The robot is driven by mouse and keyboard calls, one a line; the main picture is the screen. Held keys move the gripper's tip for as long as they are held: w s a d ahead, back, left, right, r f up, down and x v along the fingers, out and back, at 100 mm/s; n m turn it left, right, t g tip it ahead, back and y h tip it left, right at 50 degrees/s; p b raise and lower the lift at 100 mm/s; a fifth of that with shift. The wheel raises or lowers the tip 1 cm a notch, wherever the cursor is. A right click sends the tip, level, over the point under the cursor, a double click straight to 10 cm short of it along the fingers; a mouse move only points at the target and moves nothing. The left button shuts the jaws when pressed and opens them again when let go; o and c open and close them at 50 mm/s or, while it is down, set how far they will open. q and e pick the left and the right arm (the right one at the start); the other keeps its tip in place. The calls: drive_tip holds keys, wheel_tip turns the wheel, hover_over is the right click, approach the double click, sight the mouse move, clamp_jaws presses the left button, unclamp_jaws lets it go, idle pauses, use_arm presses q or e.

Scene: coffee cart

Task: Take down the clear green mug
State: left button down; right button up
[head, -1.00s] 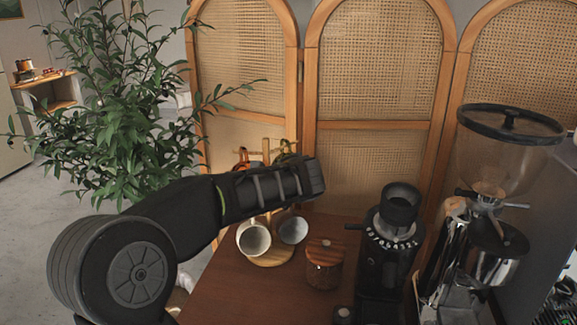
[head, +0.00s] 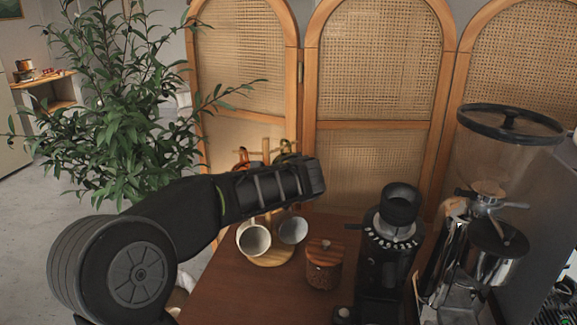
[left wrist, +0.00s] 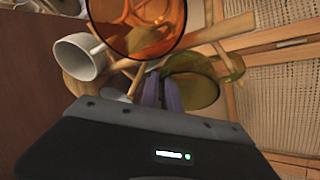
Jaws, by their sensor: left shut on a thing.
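The clear green mug (left wrist: 205,88) hangs on the wooden mug tree in the left wrist view. In the head view only a dark green bit of it (head: 286,147) shows above my left arm. My left gripper (left wrist: 162,90) is shut on the green mug at its left side; the exact grip is partly hidden. In the head view my forearm crosses in front of the mug tree (head: 266,150) and hides the fingers. My right gripper is not in view.
A clear orange mug (left wrist: 140,25) hangs close beside the green one. White mugs (head: 254,239) hang lower on the tree. A lidded wooden-topped jar (head: 324,264) and a black grinder (head: 388,250) stand to the right. A rattan screen (head: 375,75) stands behind.

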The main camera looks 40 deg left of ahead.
use_arm(q)
drive_tip(key=shift+r, duration=0.15)
idle(0.4)
drive_tip(key=shift+w+r, duration=0.2)
drive_tip(key=shift+r, duration=0.3)
drive_tip(key=w, duration=0.1)
drive_tip(key=w+d, duration=0.1)
drive_tip(key=w, duration=0.1)
drive_tip(key=w+b, duration=0.1)
drive_tip(key=w, duration=0.1)
drive_tip(key=shift+d, duration=0.25)
drive_tip(key=s+d+f+b, duration=0.2)
drive_tip(key=s+d+b, duration=0.3)
drive_tip(key=s+d, duration=0.5)
drive_tip(key=shift+s+d, duration=0.15)
drive_tip(key=shift+d, duration=1.05)
